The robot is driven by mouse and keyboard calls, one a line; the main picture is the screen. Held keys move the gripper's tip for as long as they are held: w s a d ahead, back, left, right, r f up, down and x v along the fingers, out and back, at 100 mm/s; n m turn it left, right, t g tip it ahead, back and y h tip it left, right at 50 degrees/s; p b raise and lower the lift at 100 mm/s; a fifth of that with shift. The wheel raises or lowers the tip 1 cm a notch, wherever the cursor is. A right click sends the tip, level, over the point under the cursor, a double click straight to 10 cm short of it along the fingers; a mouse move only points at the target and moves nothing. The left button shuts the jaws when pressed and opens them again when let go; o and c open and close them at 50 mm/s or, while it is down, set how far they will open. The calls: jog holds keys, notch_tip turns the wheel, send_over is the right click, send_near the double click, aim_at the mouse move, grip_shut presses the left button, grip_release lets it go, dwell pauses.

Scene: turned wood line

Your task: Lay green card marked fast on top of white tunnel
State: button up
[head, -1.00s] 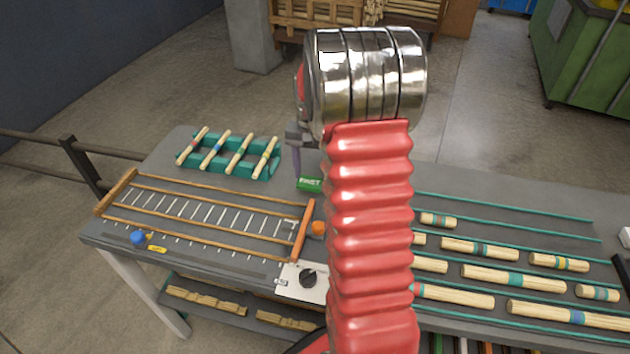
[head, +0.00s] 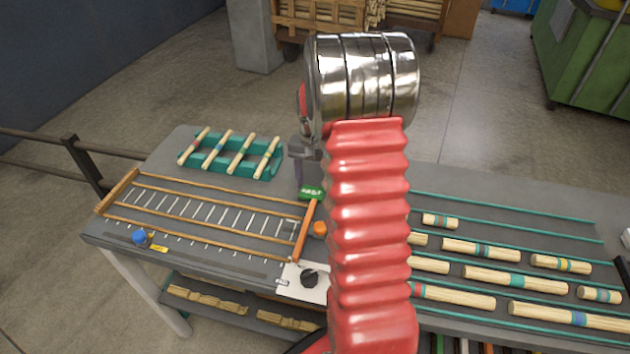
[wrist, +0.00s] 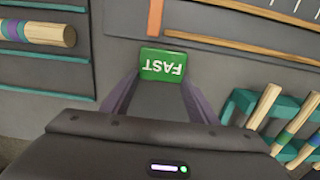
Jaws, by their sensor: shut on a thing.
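The green card (head: 311,193) reads FAST in white letters. In the wrist view the card (wrist: 162,65) sits between the tips of my two purple fingers, its lettering upside down. My gripper (wrist: 160,82) is shut on it. In the head view my gripper (head: 300,172) is partly hidden behind my arm, and the card shows near the far end of the orange bar. I cannot make out a white tunnel for certain. A small white object (head: 626,236) is cut off at the right edge of the head view.
A ladder-like wooden frame (head: 215,237) lies left, with a blue knob (head: 139,237) at its near side. A teal rack (head: 267,172) of banded sticks stands behind it. A white plate with a black dial (head: 308,279) is in front. Several banded dowels (head: 480,250) lie between teal strips right.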

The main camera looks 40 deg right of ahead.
aim_at(313, 187)
jog(key=shift+f, duration=0.1)
jog(key=o, duration=1)
notch_tip(313, 187, up, 12)
jog(key=shift+r, duration=0.1)
dwell(0.5)
